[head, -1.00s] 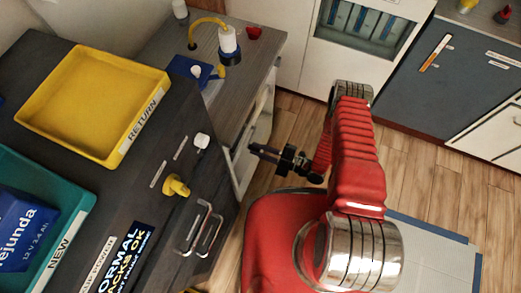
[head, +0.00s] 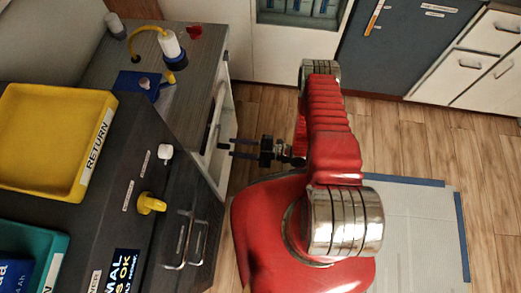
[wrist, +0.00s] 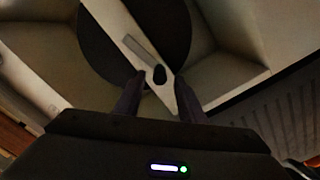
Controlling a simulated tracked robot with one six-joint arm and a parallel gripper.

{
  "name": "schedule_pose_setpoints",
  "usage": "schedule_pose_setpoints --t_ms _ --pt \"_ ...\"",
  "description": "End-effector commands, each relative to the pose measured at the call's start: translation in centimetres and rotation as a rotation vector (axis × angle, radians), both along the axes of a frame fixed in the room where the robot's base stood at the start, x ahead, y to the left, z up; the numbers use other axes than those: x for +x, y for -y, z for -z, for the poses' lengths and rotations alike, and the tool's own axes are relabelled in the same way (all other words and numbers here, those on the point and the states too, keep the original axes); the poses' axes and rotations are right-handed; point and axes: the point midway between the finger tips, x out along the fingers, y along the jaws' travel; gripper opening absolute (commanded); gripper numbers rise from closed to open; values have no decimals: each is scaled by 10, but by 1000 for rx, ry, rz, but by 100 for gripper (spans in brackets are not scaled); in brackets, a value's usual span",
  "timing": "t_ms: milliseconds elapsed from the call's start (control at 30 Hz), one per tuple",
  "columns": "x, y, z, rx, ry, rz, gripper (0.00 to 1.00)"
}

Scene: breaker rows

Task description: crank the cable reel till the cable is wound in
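In the wrist view a dark round disc (wrist: 105,45), which looks like the cable reel, sits inside a pale recess. A light flat bar (wrist: 125,35) with a slot crosses it and ends near a small dark knob (wrist: 159,75), which looks like the crank handle. My gripper (wrist: 159,98) is open, its two dark fingers either side of the bar's knob end; I cannot tell if they touch it. In the head view my gripper (head: 226,149) points left at the white open-fronted cabinet (head: 212,150) under the counter. The reel and cable do not show there.
A dark console (head: 140,170) with a yellow knob (head: 151,203) and metal handles (head: 186,240) stands at left. A yellow tray (head: 100,160) marked RETURN and a teal tray (head: 50,245) lie on it. Wooden floor (head: 410,130) is open to the right.

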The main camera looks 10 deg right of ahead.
Motion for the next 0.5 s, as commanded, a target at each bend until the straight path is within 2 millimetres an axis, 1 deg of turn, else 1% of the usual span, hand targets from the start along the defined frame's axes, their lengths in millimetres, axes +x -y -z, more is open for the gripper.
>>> schedule_pose_setpoints --t_ms 100,500 --pt "-4 13 0 0 -1 4 37" --pt "-18 52 0 1 0 5 37"
